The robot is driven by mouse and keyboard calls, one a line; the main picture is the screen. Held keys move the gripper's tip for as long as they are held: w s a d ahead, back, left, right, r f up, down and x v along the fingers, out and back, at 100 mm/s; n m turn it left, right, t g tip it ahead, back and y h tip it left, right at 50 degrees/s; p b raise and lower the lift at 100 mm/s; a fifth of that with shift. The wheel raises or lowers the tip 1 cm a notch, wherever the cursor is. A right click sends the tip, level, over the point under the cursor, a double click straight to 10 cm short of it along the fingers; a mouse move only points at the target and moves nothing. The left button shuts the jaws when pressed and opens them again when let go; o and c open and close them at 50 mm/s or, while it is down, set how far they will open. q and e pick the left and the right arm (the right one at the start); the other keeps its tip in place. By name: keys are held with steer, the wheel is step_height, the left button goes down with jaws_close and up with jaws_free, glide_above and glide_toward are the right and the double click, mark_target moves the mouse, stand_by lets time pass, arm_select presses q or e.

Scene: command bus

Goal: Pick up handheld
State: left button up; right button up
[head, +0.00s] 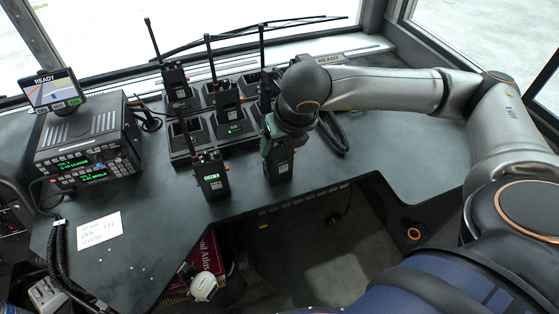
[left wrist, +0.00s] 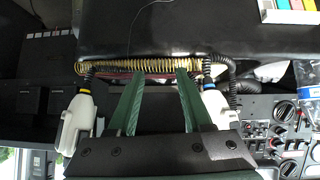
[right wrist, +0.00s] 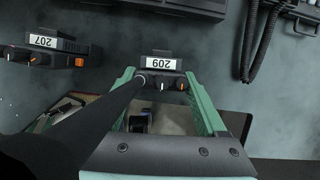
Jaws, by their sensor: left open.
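My right gripper (head: 268,140) is at a black handheld radio (head: 279,163) in front of the charger rack. In the right wrist view this handheld, labelled 209 (right wrist: 161,64), lies between my two green fingers (right wrist: 160,78), its antenna running toward the camera. I cannot tell whether the fingers press on it or whether it is lifted. Another handheld (head: 212,173) stands to its left; its label reads 207 in the right wrist view (right wrist: 43,41). My left gripper (left wrist: 160,75) is open and empty, and hidden from the head view.
A charger rack (head: 180,146) holds several handhelds. A radio unit with a screen (head: 90,150) and a paper note (head: 99,230) are on the left. A red atlas (head: 208,255) is below the desk edge.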

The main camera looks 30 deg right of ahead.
jaws_close()
stand_by(0.3)
arm_select(q)
steer(key=shift+s+f, duration=0.15)
steer(key=shift+s, duration=0.05)
arm_select(e)
steer(key=shift+r, duration=0.2)
